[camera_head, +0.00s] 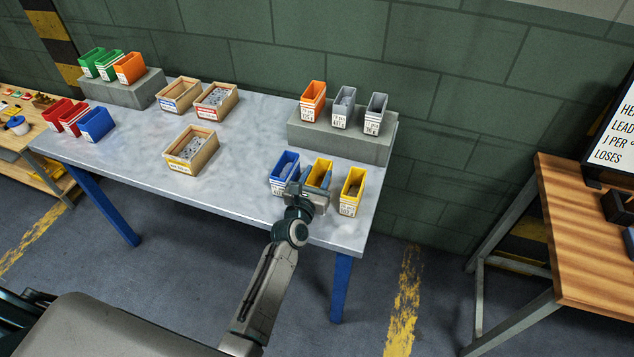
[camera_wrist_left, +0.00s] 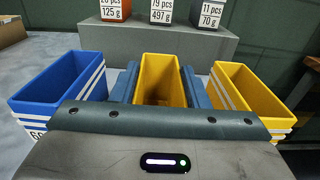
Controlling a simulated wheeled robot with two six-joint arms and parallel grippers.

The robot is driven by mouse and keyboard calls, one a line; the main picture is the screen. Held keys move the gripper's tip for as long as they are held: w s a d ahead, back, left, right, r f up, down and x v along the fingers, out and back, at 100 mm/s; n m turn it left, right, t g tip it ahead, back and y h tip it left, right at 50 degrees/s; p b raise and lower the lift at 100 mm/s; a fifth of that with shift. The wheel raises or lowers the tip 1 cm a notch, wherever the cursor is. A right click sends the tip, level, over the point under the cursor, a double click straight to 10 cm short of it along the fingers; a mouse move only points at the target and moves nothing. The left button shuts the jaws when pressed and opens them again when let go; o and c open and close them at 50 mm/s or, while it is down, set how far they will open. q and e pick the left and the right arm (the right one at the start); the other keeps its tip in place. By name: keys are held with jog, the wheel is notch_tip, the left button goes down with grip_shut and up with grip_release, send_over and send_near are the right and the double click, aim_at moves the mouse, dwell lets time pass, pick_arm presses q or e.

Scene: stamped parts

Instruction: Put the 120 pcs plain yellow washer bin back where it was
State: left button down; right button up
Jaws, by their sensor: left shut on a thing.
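My left gripper (camera_head: 307,193) is shut on a yellow bin (camera_head: 319,172). In the left wrist view this yellow bin (camera_wrist_left: 160,80) is between the two fingers, upright, its rim about level with its neighbours. Its label is hidden by the gripper, so I cannot read the count. It is in the front row at the table's right end, between a blue bin (camera_head: 284,170) and another yellow bin (camera_head: 352,190). In the left wrist view the blue bin (camera_wrist_left: 62,88) and the right yellow bin (camera_wrist_left: 250,95) have white stripes. My right gripper is not in view.
A grey step (camera_head: 345,143) behind carries an orange bin (camera_head: 313,100) and two grey bins. Wooden boxes (camera_head: 191,150) stand mid-table. Red, blue, green and orange bins stand at the left end. The front middle of the table (camera_head: 225,195) is clear.

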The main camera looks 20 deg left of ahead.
pick_arm(q)
jog(key=shift+f, duration=0.1)
jog(key=c, duration=1.2)
grip_release()
jog(key=o, duration=0.4)
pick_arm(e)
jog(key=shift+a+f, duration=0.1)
